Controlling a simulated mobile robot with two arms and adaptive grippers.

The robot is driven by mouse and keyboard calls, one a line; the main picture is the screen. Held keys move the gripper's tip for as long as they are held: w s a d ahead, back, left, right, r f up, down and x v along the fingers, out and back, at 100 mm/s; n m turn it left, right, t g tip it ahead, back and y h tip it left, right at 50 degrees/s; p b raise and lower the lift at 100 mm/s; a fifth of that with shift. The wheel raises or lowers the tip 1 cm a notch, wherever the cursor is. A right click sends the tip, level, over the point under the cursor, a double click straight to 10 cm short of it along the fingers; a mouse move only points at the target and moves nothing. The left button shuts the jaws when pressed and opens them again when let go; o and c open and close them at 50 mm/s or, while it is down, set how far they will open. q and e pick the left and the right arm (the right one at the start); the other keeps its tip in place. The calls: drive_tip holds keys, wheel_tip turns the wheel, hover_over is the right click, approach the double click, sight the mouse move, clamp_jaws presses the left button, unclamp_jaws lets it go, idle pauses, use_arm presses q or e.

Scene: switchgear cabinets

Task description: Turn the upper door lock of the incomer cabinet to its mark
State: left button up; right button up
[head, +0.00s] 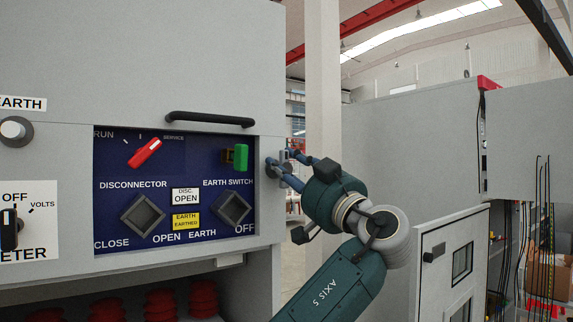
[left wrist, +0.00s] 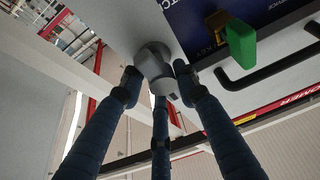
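The upper door lock is a grey round knob (left wrist: 155,62) on the pale cabinet face in the left wrist view. In the head view, a small grey fitting (head: 285,160) shows at the right edge of the cabinet front, partly hidden by my fingers. My left gripper (head: 281,168) is at this fitting, its arm coming up from below. In the left wrist view, the blue fingers of the left gripper (left wrist: 158,80) stand spread around the knob, with tips close to its sides. Whether they press on it I cannot tell. The knob's mark is not visible. My right gripper is not in view.
Left of the lock is a blue panel (head: 165,165) with a red switch (head: 145,152) and a green key-like handle (head: 241,157). A black bar handle (head: 210,119) sticks out above it. Another grey cabinet (head: 405,140) stands at right, beside an open bay with hanging wires (head: 540,245).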

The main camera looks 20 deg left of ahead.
use_arm(q)
clamp_jaws()
drive_tip(key=shift+f, duration=0.1)
